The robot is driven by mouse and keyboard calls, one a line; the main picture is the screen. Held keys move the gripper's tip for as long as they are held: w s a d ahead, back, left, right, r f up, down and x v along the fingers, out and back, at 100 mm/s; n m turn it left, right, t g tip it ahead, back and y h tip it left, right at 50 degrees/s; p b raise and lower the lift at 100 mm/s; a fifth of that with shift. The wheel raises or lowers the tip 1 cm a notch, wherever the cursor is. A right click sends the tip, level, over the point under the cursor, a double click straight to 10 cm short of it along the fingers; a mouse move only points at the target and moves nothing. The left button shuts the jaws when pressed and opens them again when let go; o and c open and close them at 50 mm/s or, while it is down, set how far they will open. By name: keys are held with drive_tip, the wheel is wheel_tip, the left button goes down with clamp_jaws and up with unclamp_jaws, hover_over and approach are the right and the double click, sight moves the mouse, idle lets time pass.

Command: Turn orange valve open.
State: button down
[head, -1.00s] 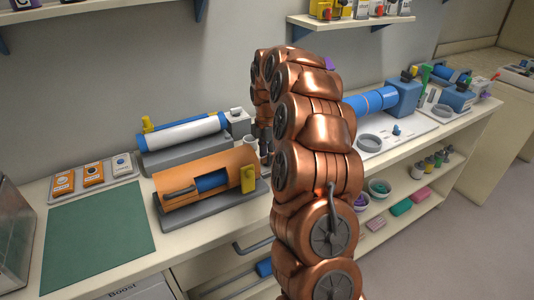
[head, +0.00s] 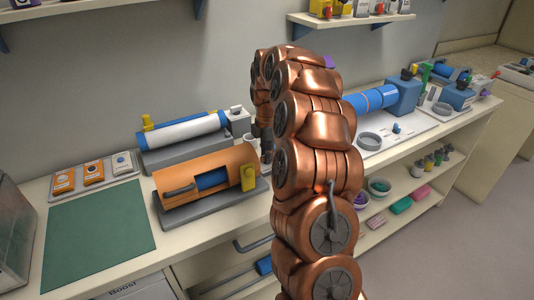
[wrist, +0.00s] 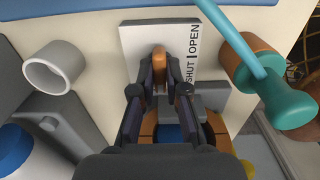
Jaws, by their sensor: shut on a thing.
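The orange valve (wrist: 160,62) is a small upright piece in front of a white plate (wrist: 140,38) in the wrist view. The plate carries the words SHUT and OPEN with a dividing line between them. My gripper (wrist: 160,84) has its two dark fingers closed on either side of the orange valve and holds it. The valve's angle relative to the words is hard to tell, as the fingers cover its lower part. In the head view my copper arm hides the valve, and only a little of my gripper (head: 265,138) shows beside the orange housing.
An orange housing (head: 222,163) with a blue cylinder and yellow latch (head: 248,178) stands close left of my gripper. A white cup (wrist: 52,68) and a teal handle (wrist: 290,105) flank my gripper in the wrist view. The green mat (head: 98,235) is clear.

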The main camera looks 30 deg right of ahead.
drive_tip(key=shift+f+m+b, duration=0.1)
drive_tip(key=shift+m+b, duration=0.3)
drive_tip(key=m+b, duration=0.2)
drive_tip(key=shift+f+m, duration=0.1)
drive_tip(key=shift+m, duration=0.3)
drive_tip(key=m+b, duration=0.3)
drive_tip(key=m, duration=0.2)
drive_tip(key=shift+b, duration=0.3)
drive_tip(key=m+b, duration=0.2)
drive_tip(key=m, duration=0.3)
drive_tip(key=m+b, duration=0.1)
drive_tip(key=m, duration=0.3)
drive_tip(key=shift+b, duration=0.35)
drive_tip(key=shift+r+m, duration=0.2)
drive_tip(key=shift+m, duration=0.1)
drive_tip(key=c, duration=1.2)
unclamp_jaws()
